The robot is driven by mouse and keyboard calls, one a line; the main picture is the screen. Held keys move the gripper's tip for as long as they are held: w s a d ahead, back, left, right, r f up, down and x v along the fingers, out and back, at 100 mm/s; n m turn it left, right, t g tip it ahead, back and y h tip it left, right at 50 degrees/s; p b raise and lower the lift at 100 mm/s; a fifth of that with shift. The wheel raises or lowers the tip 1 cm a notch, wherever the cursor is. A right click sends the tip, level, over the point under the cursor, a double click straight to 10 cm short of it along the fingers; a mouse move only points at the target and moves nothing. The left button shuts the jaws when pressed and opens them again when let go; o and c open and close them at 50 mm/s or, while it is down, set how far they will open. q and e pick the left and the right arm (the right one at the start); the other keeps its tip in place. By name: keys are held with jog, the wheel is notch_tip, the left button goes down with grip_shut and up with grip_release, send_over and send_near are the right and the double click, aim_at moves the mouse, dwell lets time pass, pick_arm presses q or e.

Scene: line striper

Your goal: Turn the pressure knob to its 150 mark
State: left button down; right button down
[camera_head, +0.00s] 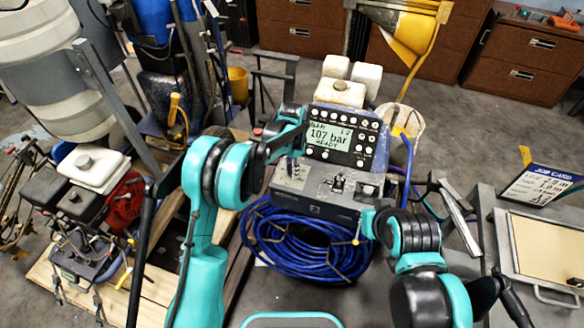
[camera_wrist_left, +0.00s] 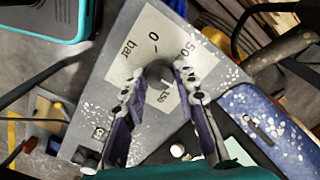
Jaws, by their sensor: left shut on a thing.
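The pressure knob (camera_wrist_left: 159,73) sits on a pale dial plate (camera_wrist_left: 143,45) with "bar", 0, 50 and 150 marks in the left wrist view. My left gripper (camera_wrist_left: 160,84) is shut on the knob, one finger on each side, and partly covers it. In the head view my left gripper (camera_head: 292,168) is at the left of the machine's control box, and the knob cannot be made out. The display (camera_head: 329,139) reads 107 bar and READY. My right arm (camera_head: 412,235) is in front of the machine at right; its jaws cannot be made out.
A coiled blue hose (camera_head: 310,245) hangs on the front of the machine. A job card (camera_head: 543,185) and a framed board (camera_head: 540,250) are at right. A small engine (camera_head: 95,190) and other equipment crowd the left. Brown drawer cabinets (camera_head: 530,55) stand behind.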

pick_arm(q)
jog(key=m, duration=0.5)
jog(key=shift+m, duration=2.5)
jog(key=c, duration=1.2)
grip_release()
notch_tip(320, 180, up, 12)
